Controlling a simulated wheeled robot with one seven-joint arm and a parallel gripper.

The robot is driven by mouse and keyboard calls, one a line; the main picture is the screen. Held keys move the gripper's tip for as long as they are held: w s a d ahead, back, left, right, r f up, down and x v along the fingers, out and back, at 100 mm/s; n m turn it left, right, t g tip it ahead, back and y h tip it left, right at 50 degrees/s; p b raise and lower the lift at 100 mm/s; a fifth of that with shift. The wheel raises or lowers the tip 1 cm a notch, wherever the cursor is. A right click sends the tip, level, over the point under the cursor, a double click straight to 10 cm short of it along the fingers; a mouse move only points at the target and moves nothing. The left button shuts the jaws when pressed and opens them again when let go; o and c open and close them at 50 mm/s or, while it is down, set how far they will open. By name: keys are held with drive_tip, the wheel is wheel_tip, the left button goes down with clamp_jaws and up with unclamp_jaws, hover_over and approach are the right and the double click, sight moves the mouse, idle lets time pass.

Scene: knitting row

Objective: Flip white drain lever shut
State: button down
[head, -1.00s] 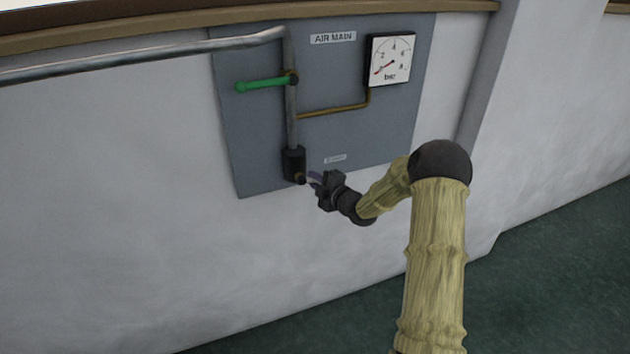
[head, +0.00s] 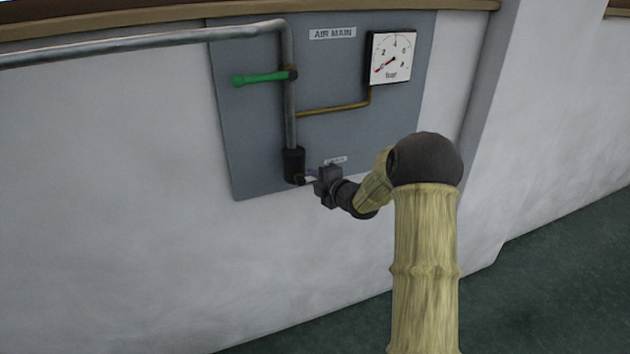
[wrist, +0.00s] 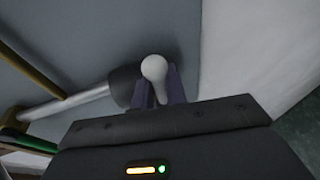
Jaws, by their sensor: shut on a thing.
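The white drain lever (wrist: 154,70) shows between the two finger pads of my gripper (wrist: 156,88) in the wrist view. My gripper is shut on it. In the head view my gripper (head: 310,181) is at the foot of the vertical pipe, just right of the black cylindrical drain body (head: 293,163). Only a small pale bit of the lever shows there; the gripper hides most of it. The drain body also shows behind the lever in the wrist view (wrist: 122,84).
The grey panel (head: 250,140) on the white wall carries a green lever (head: 260,78) pointing left, a brass tube (head: 335,108) and a pressure gauge (head: 393,57) with its red needle near zero. A grey pipe (head: 150,43) runs left. Open wall lies below the panel.

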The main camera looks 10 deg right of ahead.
drive_tip(key=c, duration=1.5)
unclamp_jaws()
drive_tip(key=shift+o, duration=0.2)
drive_tip(key=shift+s, duration=0.15)
drive_tip(key=b+v, duration=0.1)
drive_tip(key=v, duration=1.6)
drive_tip(key=shift+s+r, duration=0.1)
